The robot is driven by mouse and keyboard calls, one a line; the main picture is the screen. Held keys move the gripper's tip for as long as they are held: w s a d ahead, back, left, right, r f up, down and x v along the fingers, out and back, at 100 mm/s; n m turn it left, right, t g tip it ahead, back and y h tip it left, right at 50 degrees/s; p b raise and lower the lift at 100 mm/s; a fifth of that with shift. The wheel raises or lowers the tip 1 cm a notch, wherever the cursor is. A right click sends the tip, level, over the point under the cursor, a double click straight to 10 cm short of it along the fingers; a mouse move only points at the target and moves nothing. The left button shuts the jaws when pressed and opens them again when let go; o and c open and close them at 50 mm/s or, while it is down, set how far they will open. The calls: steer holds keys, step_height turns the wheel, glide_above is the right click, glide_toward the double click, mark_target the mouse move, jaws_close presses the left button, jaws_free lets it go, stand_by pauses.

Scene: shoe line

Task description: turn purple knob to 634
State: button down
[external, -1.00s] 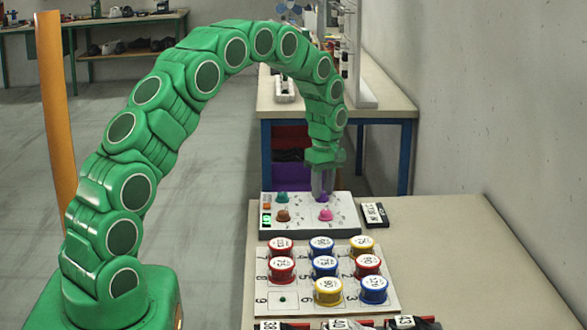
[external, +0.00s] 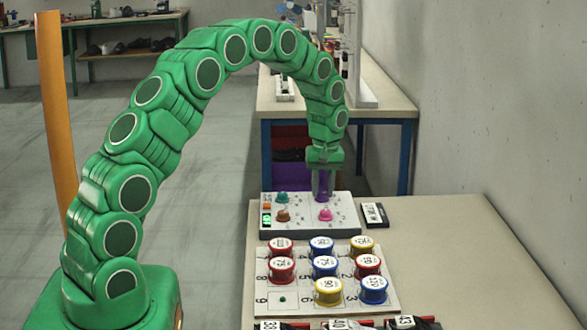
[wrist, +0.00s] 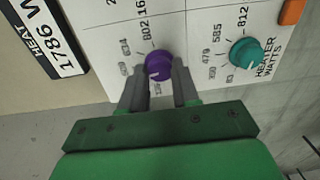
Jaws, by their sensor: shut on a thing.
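The purple knob (wrist: 158,66) sits on the white control panel (wrist: 110,45) in the wrist view, with a small white pointer mark near its lower left edge. Printed numbers ring its left side; one reads like 614 or 634, another like 802, and the lowest is too blurred to read. My gripper (wrist: 159,88) has its two grey fingers on either side of the knob, shut on it.
A teal knob (wrist: 244,53) stands beside the purple one. The panel also carries a brown knob (external: 283,215) and a pink knob (external: 325,214). A black-and-white label plate (external: 375,215) lies right of it. Several coloured round tins (external: 324,265) stand in front.

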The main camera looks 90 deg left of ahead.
mark_target(324, 194)
steer(key=m, duration=0.5)
steer(key=shift+w+d+m, duration=0.1)
steer(key=shift+m, duration=2.4)
steer(key=c, duration=0.8)
jaws_free()
steer(key=shift+r, duration=0.1)
step_height(324, 194, up, 8)
steer(key=shift+d+f, duration=0.1)
steer(key=shift+f, duration=0.05)
